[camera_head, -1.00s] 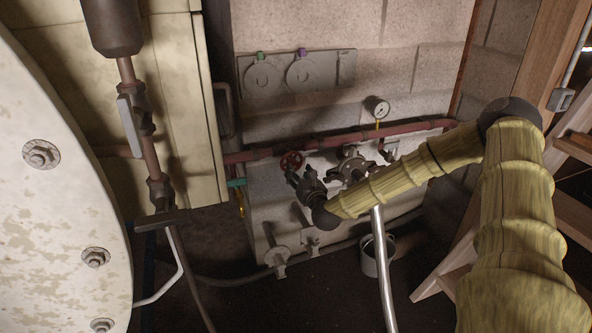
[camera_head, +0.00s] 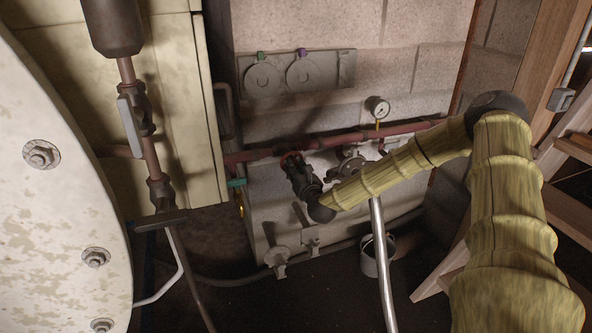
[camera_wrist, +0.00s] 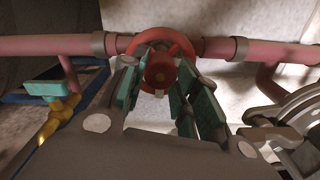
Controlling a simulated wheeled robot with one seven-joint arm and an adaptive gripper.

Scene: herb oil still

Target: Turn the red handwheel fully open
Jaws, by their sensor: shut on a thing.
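The red handwheel (camera_head: 288,157) sits on the red pipe along the wall, largely covered by my gripper (camera_head: 294,164) in the head view. In the wrist view the handwheel (camera_wrist: 182,40) shows its round rim and a red hub between the teal-padded fingers of my gripper (camera_wrist: 160,78). The gripper is shut on the handwheel. Where exactly the pads touch it is partly hidden.
The red pipe (camera_head: 335,140) runs along the wall with a pressure gauge (camera_head: 379,108) above it. A grey valve wheel (camera_head: 353,166) is close on the right. A teal-handled brass valve (camera_head: 238,184) is on the left. A bucket (camera_head: 370,262) stands below.

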